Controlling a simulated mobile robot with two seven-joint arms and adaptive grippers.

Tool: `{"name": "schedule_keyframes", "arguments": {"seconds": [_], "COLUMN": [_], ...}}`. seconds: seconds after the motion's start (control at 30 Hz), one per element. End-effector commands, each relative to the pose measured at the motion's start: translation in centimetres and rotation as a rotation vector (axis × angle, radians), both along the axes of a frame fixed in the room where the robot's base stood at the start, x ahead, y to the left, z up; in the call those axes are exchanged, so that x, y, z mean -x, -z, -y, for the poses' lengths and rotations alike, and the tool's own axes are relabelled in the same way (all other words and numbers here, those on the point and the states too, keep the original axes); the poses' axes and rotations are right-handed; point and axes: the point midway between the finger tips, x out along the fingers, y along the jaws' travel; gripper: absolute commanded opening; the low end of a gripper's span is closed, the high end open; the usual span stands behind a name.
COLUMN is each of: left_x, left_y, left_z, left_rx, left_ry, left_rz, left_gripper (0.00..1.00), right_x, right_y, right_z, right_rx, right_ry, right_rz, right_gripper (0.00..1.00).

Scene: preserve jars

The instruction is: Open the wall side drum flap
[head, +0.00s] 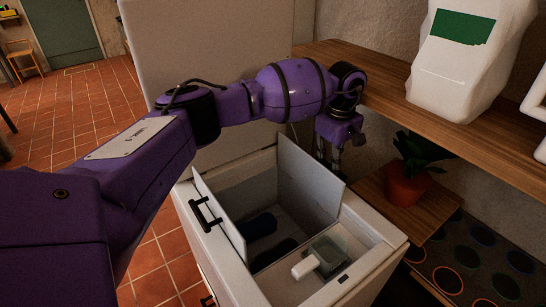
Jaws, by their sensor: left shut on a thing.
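The wall side drum flap (308,182) is a pale panel standing raised over the opening of a white top-loading washer (365,262). My left gripper (333,158) points down at the flap's far upper corner, on its wall side. It is shut on the flap; its fingertips are partly hidden there. Another pale flap (222,218) stands up on the opposite side, with a black handle (204,214) on its outer face. Dark items (263,224) lie inside the opening. My right gripper is not in view.
The washer's raised lid (200,50) stands behind my arm. A clear cup with a white handle (305,267) sits in the washer's top near the right edge. A potted plant (405,185), wooden shelf (375,85) and white jug (455,75) crowd the right side.

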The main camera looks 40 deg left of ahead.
Motion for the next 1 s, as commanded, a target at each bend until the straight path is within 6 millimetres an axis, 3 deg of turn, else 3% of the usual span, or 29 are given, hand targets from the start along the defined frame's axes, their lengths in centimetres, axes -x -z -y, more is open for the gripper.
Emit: {"name": "schedule_keyframes", "arguments": {"seconds": [0.03,0.57,0.6,0.7,1.0], "left_x": [0.2,-0.1,-0.1,-0.2,-0.2], "left_y": [0.9,0.9,0.9,0.7,0.4], "left_z": [0.2,0.3,0.3,0.3,0.1], "left_rx": [0.0,0.002,0.002,0.001,0.0], "left_ry": [0.001,0.0,0.0,0.0,0.0], "left_rz": [-0.011,-0.005,-0.004,-0.003,0.001], "left_gripper": [0.0,0.0,0.15,0.27,0.27], "right_x": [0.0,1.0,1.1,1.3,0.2], "right_y": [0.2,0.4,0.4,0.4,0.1], "right_z": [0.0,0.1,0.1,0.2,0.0], "right_rx": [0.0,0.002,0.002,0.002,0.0], "right_ry": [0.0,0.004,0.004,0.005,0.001], "right_rz": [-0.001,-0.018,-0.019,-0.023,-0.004], "right_gripper": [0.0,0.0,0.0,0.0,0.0]}}
